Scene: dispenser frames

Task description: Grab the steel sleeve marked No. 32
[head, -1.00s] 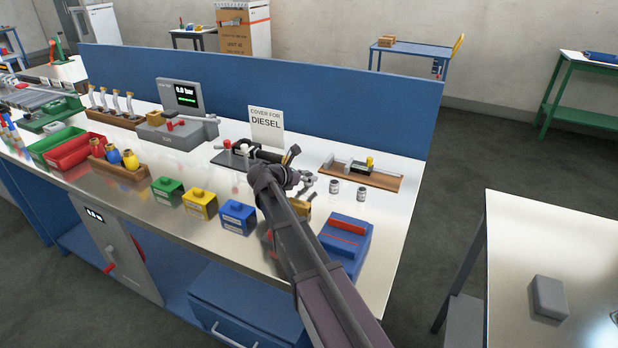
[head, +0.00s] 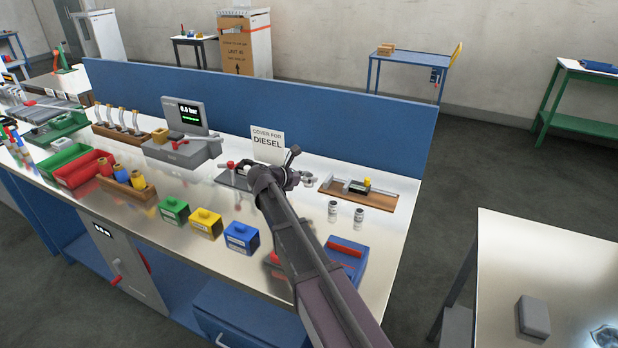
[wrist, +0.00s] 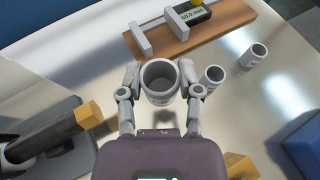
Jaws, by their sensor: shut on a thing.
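In the wrist view my gripper (wrist: 160,84) is shut on a grey open-topped steel sleeve (wrist: 158,98), held upright between its fingers. Marks on its front are too small to read. A shadow lies on the bench below it. Two similar sleeves stand upright to its right, a nearer one (wrist: 212,80) and a farther one (wrist: 252,57). In the head view these two, the left one (head: 333,211) and the right one (head: 359,217), stand on the bench with dark markings I cannot read.
A wooden board (head: 382,203) with a caliper gauge lies behind the sleeves. A dark bar with a brass end (wrist: 88,115) is close to my gripper's left in the wrist view. A blue box (head: 349,252) stands on the bench's right front.

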